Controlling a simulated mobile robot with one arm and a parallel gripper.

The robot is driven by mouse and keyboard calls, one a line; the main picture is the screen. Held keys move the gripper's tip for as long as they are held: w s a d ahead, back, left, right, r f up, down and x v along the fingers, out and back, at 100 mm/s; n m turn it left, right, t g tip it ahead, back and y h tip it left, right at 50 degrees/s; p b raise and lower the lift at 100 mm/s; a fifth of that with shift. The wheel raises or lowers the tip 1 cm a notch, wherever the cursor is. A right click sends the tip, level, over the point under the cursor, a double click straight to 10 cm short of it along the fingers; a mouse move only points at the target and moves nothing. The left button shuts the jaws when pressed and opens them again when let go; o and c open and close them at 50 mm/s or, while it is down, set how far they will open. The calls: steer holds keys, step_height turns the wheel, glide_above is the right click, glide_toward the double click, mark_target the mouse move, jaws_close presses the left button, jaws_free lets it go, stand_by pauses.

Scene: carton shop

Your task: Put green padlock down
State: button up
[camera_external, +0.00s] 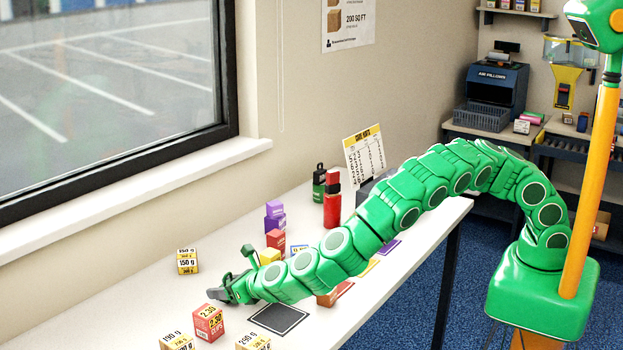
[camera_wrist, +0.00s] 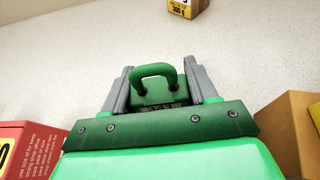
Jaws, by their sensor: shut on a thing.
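The green padlock (camera_wrist: 153,92) shows in the wrist view with its shackle up, between the two grey fingers of my gripper (camera_wrist: 156,90). My gripper is shut on it. The front of the gripper hides the padlock's lower part. In the external view my gripper (camera_external: 230,290) is low over the white table at the near left, and I cannot make out the padlock there. I cannot tell whether the padlock touches the table.
Red (camera_external: 208,322) and yellow-labelled boxes (camera_external: 254,341) stand close in front of my gripper. A 150 g box (camera_external: 187,261) stands behind it. A dark square mat (camera_external: 278,318) lies to its right. Several coloured items, including a red bottle (camera_external: 332,205), stand further back.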

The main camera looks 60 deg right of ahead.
steer(key=shift+f, duration=0.35)
steer(key=shift+f, duration=0.2)
steer(key=o, duration=1.3)
steer(key=shift+s+r, duration=0.35)
steer(key=shift+s, duration=0.2)
steer(key=shift+f+v, duration=0.1)
steer(key=shift+v, duration=1.5)
steer(key=shift+f+v, duration=0.15)
steer(key=shift+v, duration=1.5)
